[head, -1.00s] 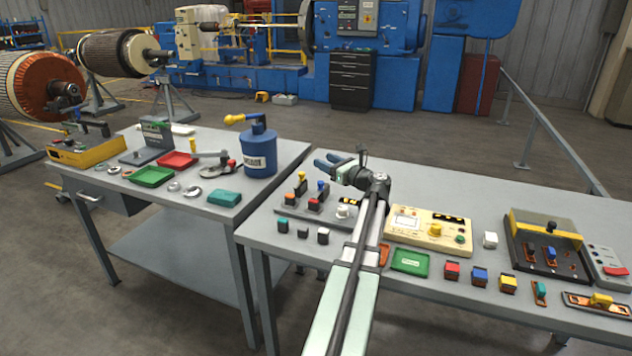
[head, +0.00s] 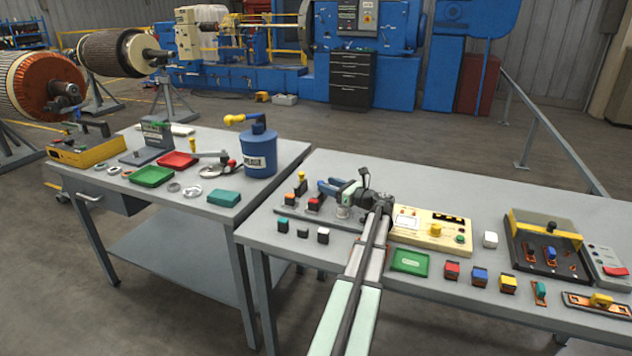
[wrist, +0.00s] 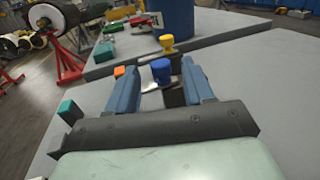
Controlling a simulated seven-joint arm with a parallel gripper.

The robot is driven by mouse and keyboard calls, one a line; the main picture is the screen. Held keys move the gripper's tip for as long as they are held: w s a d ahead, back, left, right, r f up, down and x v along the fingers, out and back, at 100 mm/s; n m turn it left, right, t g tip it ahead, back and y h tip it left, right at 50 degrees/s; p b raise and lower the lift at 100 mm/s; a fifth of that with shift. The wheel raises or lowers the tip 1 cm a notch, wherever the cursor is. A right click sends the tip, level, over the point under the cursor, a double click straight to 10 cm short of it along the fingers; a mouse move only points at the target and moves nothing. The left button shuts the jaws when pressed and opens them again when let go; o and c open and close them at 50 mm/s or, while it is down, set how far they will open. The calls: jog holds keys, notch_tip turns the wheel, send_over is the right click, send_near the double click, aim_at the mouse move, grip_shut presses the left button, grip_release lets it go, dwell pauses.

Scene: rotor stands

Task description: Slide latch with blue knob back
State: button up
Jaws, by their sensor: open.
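In the wrist view, a blue knob (wrist: 161,68) on a latch stands upright between the two blue fingers of my gripper (wrist: 160,75). The fingers are open, one on each side of the knob, with a gap showing on both sides. In the head view, my gripper (head: 326,187) is low over the grey latch panel (head: 282,211) at the left of the near table, and its fingers hide the blue knob or blend with it. A yellow knob (wrist: 167,42) stands just beyond the blue one; it also shows in the head view (head: 301,176).
A cream meter box (head: 404,238) stands right of my gripper. Small blocks (head: 303,233) and a green tray (head: 410,262) lie at the front edge. A dark box (head: 518,225) with another blue knob (head: 551,253) stands at the right. The table behind the meter box is clear.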

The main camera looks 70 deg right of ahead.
jog(key=shift+x, duration=3.2)
grip_shut()
